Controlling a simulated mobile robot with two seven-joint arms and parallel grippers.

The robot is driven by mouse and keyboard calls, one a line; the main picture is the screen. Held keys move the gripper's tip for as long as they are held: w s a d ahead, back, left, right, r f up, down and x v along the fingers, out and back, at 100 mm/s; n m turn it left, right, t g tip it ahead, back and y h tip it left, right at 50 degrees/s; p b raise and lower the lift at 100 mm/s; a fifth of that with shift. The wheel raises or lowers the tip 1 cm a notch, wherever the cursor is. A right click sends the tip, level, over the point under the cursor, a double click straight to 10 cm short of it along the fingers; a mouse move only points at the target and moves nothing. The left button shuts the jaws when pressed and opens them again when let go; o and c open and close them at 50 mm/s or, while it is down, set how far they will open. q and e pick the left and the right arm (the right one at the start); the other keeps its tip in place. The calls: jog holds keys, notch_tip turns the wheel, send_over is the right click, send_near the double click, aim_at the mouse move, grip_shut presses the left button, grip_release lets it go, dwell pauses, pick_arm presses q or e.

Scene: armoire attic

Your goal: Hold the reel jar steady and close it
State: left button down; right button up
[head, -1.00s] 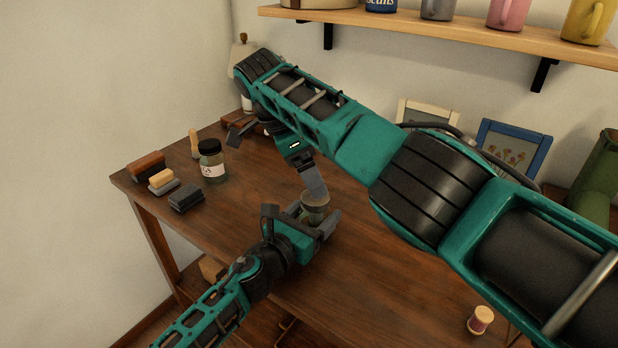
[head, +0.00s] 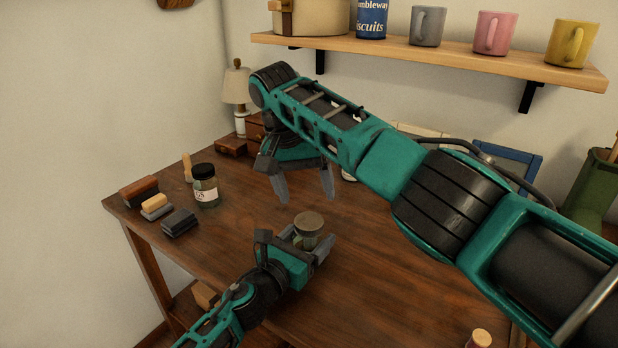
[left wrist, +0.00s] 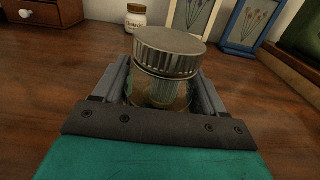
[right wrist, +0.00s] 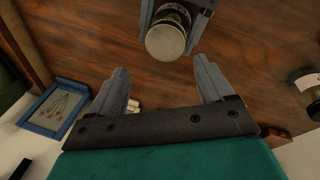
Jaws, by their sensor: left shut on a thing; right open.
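The reel jar (head: 308,228) stands upright on the table, a small glass jar with a ridged metal lid. My left gripper (head: 306,246) is shut around its glass body. The lid also shows from above in the right wrist view (right wrist: 166,42). My right gripper (head: 304,190) is open and empty, behind and above the jar, apart from it.
A black-lidded labelled jar (head: 205,186), brushes and blocks (head: 179,222) are at the table's left. A lamp (head: 237,90) and picture frames stand at the back. A shelf (head: 430,58) with mugs hangs above.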

aim_at(309, 220)
jog(key=n, duration=0.5)
jog(key=shift+d+r+n+y, duration=0.15)
jog(key=shift+r+n+y, duration=0.1)
jog(key=shift+n+y, duration=0.15)
jog(key=n, duration=0.5)
jog(key=shift+d+r+n+y, duration=0.1)
jog(key=shift+r+n+y, duration=0.15)
jog(key=shift+n+y, duration=0.05)
jog(key=n, duration=0.5)
jog(key=shift+d+r+n+g+y, duration=0.1)
jog(key=shift+r+n+g+y, duration=0.2)
jog(key=n, duration=0.4)
jog(key=shift+s+r+n+y, duration=0.15)
jog(key=shift+r+n+y, duration=0.15)
jog(key=shift+n, duration=0.1)
jog(key=shift+f, duration=0.1)
jog(key=shift+f, duration=4)
jog(key=shift+c, duration=0.4)
